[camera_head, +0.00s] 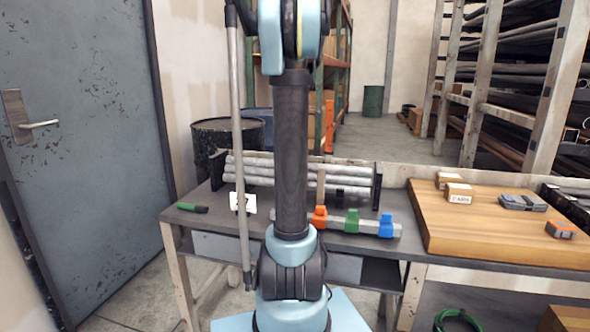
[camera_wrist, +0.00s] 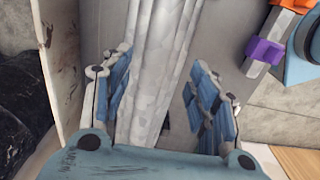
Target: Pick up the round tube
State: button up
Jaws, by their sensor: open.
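Several round grey tubes (camera_head: 345,180) lie stacked lengthwise in a dark rack on the workbench, partly hidden behind my arm in the head view. In the wrist view, pale mottled tubes (camera_wrist: 160,60) run up the picture between my gripper's fingers. My gripper (camera_wrist: 162,92) is open, with blue-padded fingers on either side of the tubes. A gap shows between the tubes and the right finger. The left finger is close to them, and I cannot tell if it touches. I cannot make out the gripper in the head view.
A bar with coloured clamps (camera_head: 355,222) lies in front of the rack; part shows in the wrist view (camera_wrist: 264,50). A wooden board (camera_head: 480,225) with small boxes is on the right. A green-handled tool (camera_head: 192,208) lies left. A dark barrel (camera_head: 212,140) stands behind.

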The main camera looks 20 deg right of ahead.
jog(key=shift+w+f, duration=0.15)
jog(key=shift+f, duration=1.2)
jog(key=shift+w+f, duration=0.1)
jog(key=shift+f, duration=1.2)
grip_shut()
